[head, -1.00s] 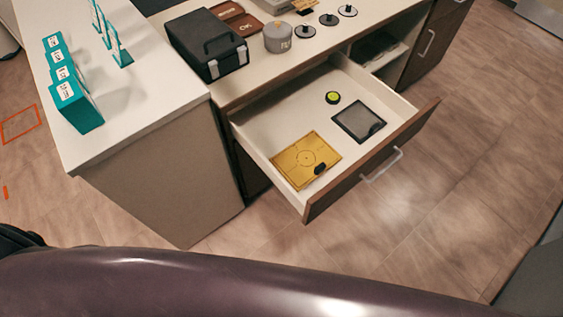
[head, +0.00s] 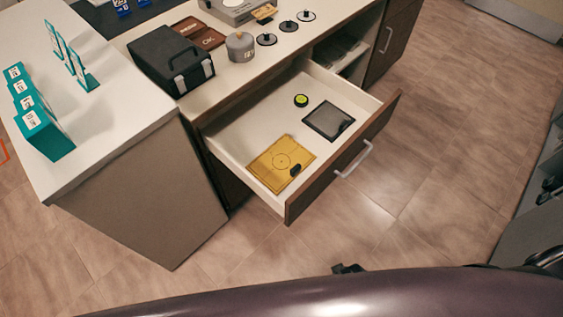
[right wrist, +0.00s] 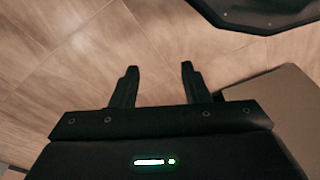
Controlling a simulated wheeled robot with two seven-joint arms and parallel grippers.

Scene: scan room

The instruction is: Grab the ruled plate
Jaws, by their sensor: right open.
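A yellow plate (head: 270,170) printed with lines and a circle lies flat in the open drawer (head: 237,117), near its front left corner; it looks like the ruled plate. My left gripper is not in view.
A dark framed plate (head: 328,120) and a round green-and-black item (head: 301,101) share the drawer. The drawer front (head: 345,160) juts over open floor. A white-topped counter (head: 95,135) stands left. A black case (head: 172,60) and grey weight (head: 240,47) stand above.

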